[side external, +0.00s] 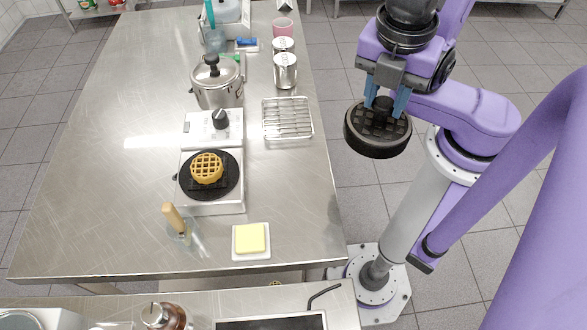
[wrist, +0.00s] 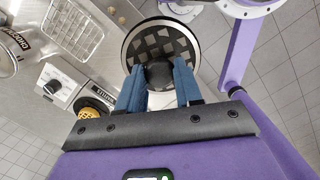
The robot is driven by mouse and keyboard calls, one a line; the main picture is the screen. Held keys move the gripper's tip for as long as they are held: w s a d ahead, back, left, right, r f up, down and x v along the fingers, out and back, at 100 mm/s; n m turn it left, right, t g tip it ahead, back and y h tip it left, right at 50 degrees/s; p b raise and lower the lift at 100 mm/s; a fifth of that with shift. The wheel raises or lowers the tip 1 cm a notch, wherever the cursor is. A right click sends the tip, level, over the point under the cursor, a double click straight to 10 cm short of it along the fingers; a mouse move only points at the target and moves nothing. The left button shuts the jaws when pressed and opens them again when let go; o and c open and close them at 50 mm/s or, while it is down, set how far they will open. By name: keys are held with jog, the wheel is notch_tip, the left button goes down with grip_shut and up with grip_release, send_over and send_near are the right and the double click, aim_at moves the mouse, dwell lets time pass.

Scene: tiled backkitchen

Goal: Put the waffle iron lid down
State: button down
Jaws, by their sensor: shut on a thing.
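My gripper (side external: 385,100) is shut on the knob of a round black waffle iron lid (side external: 364,138). The lid hangs in the air to the right of the steel table, past its edge, over the floor. In the wrist view the lid (wrist: 143,45) shows between and beyond the blue fingers of my gripper (wrist: 160,82). The waffle iron base (side external: 228,186) is a round black plate on a white unit with a dial. A golden waffle (side external: 207,168) lies on it, uncovered. Part of the waffle also shows in the wrist view (wrist: 88,113).
A wire rack (side external: 288,119) lies on the table (side external: 140,215) between the waffle iron and the table's right edge. A steel pot (side external: 217,90), cans (side external: 285,72) and a pink cup (side external: 283,29) stand behind. A wooden-handled tool (side external: 173,216) and a butter dish (side external: 251,254) are in front.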

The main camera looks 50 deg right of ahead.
jog(key=shift+w+a+f, duration=1.6)
jog(key=shift+w+f, duration=0.05)
jog(key=shift+f, duration=0.5)
jog(key=shift+w+a+f, duration=1.55)
jog(key=shift+w+f, duration=0.05)
jog(key=shift+f, duration=0.55)
jog(key=shift+w+a+f, duration=1.6)
jog(key=shift+w+f, duration=0.05)
jog(key=shift+f, duration=0.5)
jog(key=shift+f, duration=0.1)
jog(key=c, duration=0.8)
grip_release()
jog(key=shift+o, duration=0.2)
